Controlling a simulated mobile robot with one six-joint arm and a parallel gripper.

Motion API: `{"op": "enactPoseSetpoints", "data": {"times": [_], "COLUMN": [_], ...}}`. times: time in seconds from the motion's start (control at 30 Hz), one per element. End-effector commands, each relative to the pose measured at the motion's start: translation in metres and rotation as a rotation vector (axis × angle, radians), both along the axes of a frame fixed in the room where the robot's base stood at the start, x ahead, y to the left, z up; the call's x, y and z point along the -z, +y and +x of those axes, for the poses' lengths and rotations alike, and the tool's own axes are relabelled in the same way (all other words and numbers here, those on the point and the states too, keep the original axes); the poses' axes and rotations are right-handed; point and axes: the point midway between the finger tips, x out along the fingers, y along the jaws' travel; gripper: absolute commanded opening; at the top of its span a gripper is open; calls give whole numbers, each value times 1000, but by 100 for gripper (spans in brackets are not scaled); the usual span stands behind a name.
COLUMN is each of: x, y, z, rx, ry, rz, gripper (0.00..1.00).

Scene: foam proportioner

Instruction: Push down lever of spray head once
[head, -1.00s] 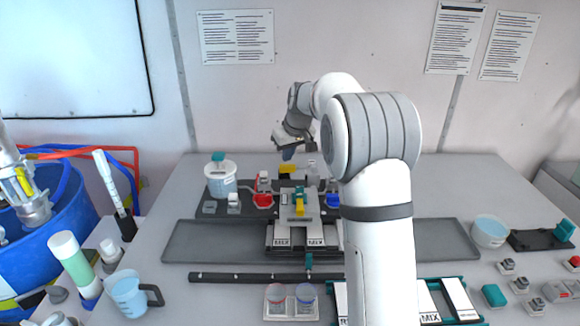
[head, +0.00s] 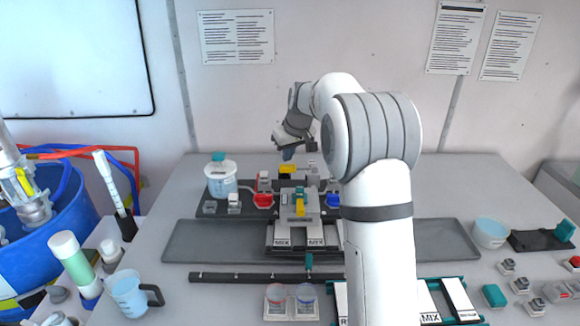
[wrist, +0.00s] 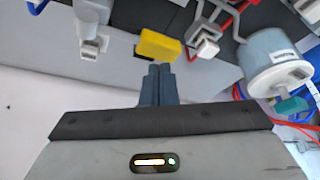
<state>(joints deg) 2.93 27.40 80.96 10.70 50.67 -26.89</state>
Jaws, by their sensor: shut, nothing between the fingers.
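A yellow block-like part (head: 287,169), which may be the spray head's lever, is at the back middle of the dark apparatus base. It also shows in the wrist view (wrist: 158,46), just beyond my fingertips. A second yellow part (head: 299,206) stands upright on the middle of the apparatus. I cannot tell for sure which one is the lever. My gripper (head: 287,154) is above and behind the apparatus, pointing down. In the wrist view its fingers (wrist: 158,70) are together and empty. Whether they touch the yellow part is unclear.
A lidded measuring container (head: 220,178) stands left of the apparatus. Small grey-and-white clamp-like parts (wrist: 90,28) are near the fingers in the wrist view. A grey tray (head: 200,242) lies in front. My arm hides the right side.

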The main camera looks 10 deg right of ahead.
Motion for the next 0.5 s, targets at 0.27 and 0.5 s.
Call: {"op": "enactPoseSetpoints", "data": {"times": [0.27, 0.5], "x": [0, 8], "y": [0, 0], "z": [0, 0], "rx": [0, 0], "ry": [0, 0], "rz": [0, 0], "gripper": [0, 0]}}
